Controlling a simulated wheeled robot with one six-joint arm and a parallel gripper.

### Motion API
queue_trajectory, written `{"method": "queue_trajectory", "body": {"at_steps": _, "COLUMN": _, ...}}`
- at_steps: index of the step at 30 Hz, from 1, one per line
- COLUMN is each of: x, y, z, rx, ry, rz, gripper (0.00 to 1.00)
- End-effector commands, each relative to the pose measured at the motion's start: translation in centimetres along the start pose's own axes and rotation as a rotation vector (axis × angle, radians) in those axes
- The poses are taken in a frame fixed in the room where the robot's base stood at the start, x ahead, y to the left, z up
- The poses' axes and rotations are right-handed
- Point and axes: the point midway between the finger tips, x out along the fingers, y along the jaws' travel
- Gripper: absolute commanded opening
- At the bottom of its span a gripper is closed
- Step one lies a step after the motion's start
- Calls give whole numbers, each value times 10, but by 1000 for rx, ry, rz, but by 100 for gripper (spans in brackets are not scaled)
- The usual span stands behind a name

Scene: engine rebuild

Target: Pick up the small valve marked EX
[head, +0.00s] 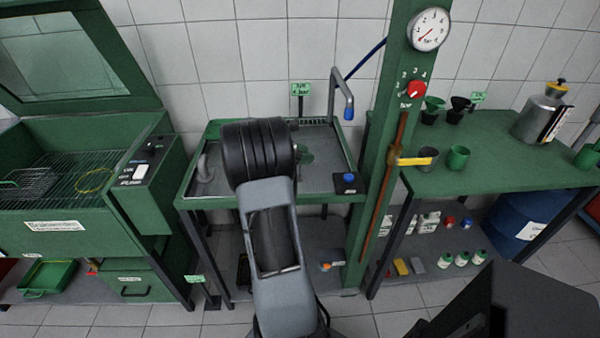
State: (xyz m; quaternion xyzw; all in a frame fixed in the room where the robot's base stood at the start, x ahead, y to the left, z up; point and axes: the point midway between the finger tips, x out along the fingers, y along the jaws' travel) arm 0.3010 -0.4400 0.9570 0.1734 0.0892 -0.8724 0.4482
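I see no valve marked EX in the head view. My arm reaches forward over the middle green bench (230,200). Its thick black joint hides much of the bench's tray. My gripper does not show; the arm hides whatever is behind it. Small items on the tray near the arm are too covered to make out.
A green cabinet (165,185) with a raised lid and wire basket stands left. A green post (385,150) carries a gauge (429,29). The right green table (500,150) holds cups (458,158) and a metal can (540,115). Bottles (461,258) and a blue drum (525,220) are below.

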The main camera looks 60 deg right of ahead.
Motion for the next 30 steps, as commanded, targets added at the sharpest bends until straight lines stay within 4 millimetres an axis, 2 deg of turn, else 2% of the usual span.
{"method": "queue_trajectory", "body": {"at_steps": 8, "x": 2, "y": 0, "z": 0, "rx": 0, "ry": 0, "rz": 0, "gripper": 36}}
{"method": "queue_trajectory", "body": {"at_steps": 19, "x": 2, "y": 0, "z": 0, "rx": 0, "ry": 0, "rz": 0, "gripper": 1}}
{"method": "queue_trajectory", "body": {"at_steps": 30, "x": 2, "y": 0, "z": 0, "rx": 1, "ry": 0, "rz": 0, "gripper": 0}}
